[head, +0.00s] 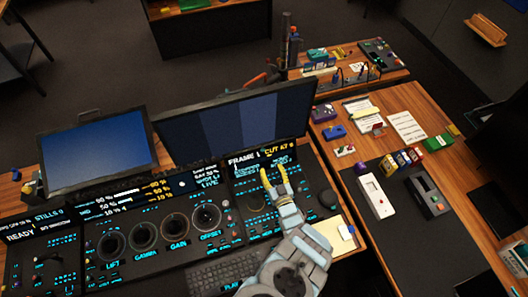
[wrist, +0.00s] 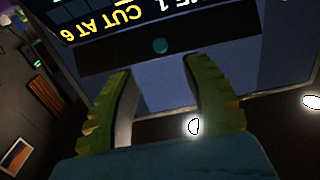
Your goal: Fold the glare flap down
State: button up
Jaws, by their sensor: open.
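A dark strip (wrist: 195,41) with a small teal dot runs along the edge of a small display (wrist: 105,18) in the wrist view, between that display and a blue-grey surface. It may be the glare flap, but I cannot be sure. The display shows upside down there and reads "CUT AT 6"; in the head view it (head: 244,160) sits at the right top of the console, below the large monitor. My gripper (head: 273,170) is open, its yellow fingertips in front of this display. In the wrist view the open fingers (wrist: 159,68) point at the strip with nothing between them.
The large monitor (head: 240,122) stands close behind the console. Knobs and dials (head: 143,235) fill the console to the left. A black knob (head: 327,198) and a cream pad (head: 336,237) lie to the right. The side desk (head: 408,98) holds several small devices.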

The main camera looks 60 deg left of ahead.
jog(key=w+a+b, duration=0.1)
jog(key=a+b, duration=0.1)
jog(key=a, duration=0.6)
jog(key=shift+a, duration=0.3)
